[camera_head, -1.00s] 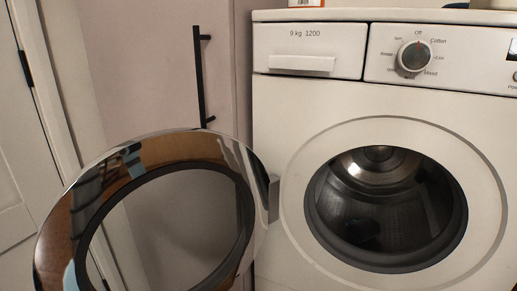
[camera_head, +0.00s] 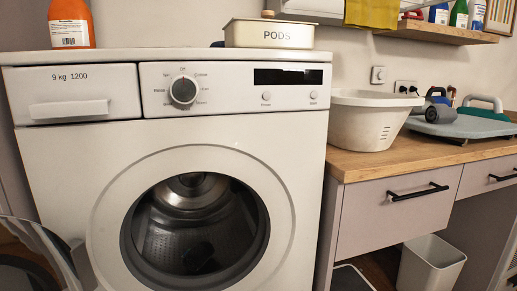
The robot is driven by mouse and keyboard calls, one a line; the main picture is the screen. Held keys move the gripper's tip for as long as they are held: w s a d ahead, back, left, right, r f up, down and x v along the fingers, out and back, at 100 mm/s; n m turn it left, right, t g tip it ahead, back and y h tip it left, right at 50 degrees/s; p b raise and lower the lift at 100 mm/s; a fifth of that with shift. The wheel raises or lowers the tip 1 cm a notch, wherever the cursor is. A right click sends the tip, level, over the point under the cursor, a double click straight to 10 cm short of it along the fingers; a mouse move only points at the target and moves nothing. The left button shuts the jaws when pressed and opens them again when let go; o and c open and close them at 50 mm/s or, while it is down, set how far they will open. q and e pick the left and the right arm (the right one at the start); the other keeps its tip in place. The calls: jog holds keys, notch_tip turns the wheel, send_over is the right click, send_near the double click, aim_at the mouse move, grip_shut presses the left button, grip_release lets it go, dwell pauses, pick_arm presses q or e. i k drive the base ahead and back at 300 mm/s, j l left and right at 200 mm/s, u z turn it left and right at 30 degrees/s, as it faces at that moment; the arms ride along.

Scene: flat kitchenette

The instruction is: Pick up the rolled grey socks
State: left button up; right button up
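A small dark lump (camera_head: 199,254) lies low inside the washing machine drum (camera_head: 160,243); it is too dim to tell whether it is the rolled grey socks. Neither of my grippers is in view.
A white basin (camera_head: 365,122) stands on the wooden worktop (camera_head: 350,165), left of the grey-green board (camera_head: 465,128). A PODS tin (camera_head: 240,36) and an orange bottle (camera_head: 70,22) stand on the machine. A white bin (camera_head: 428,265) stands below the worktop.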

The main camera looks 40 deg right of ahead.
aim_at(437, 114)
jog(key=z, duration=2.55)
